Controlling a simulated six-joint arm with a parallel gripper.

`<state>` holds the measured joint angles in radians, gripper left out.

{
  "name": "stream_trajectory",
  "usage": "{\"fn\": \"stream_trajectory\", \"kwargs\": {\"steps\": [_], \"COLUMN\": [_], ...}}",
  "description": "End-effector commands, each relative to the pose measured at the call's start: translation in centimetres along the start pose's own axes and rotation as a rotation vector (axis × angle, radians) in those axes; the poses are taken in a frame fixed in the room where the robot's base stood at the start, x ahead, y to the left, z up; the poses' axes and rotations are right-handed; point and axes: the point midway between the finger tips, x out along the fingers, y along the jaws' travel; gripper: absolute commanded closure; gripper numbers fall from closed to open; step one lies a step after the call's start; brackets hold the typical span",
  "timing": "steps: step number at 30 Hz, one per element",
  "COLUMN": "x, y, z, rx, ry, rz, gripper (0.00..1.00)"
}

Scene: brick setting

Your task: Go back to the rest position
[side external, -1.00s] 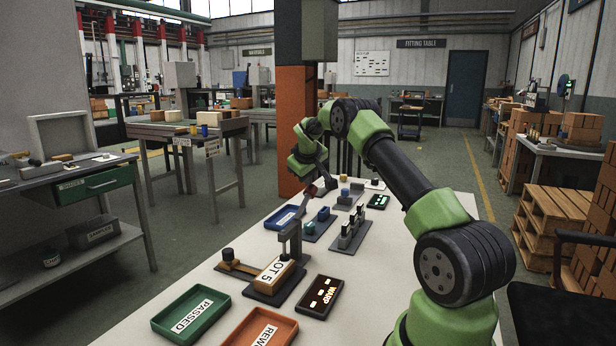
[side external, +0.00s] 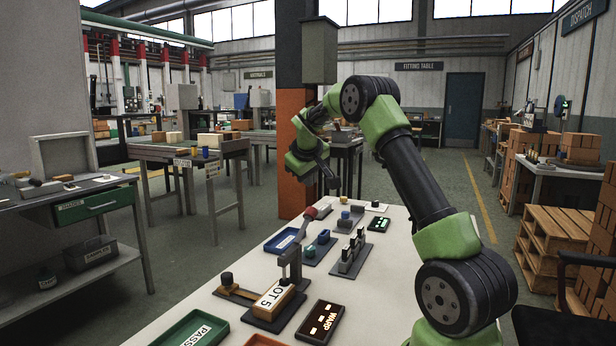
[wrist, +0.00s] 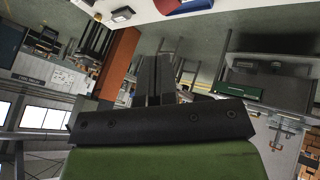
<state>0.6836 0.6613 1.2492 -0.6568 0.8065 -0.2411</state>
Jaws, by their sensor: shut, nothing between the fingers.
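My gripper (side external: 327,185) hangs at the far end of the white table (side external: 228,306), above the table's far part, with nothing in it. In the wrist view its two dark fingers (wrist: 154,80) lie side by side, closed together.
An orange pillar (side external: 293,150) stands behind the gripper.

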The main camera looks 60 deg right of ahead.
Motion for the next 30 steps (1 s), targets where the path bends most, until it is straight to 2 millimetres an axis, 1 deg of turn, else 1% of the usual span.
{"fn": "stream_trajectory", "kwargs": {"steps": [3,17,20,23,26,27,29,30], "x": [-0.6,-0.6,-1.2,-3.6,-7.9,-9.9,-12.8,-14.7], "y": [0.0,0.0,-0.4,-1.8,-4.3,-5.6,-7.4,-8.6], "z": [0.0,0.0,-0.1,-0.3,0.1,0.5,1.5,2.4], "rx": [0.000,0.001,0.004,0.015,0.039,0.050,0.069,0.080], "ry": [0.001,0.000,0.006,0.027,0.061,0.075,0.092,0.102], "rz": [0.000,-0.001,-0.009,-0.045,-0.116,-0.152,-0.212,-0.253], "gripper": [1.00,1.00,1.00,1.00,1.00,1.00,1.00,1.00]}}
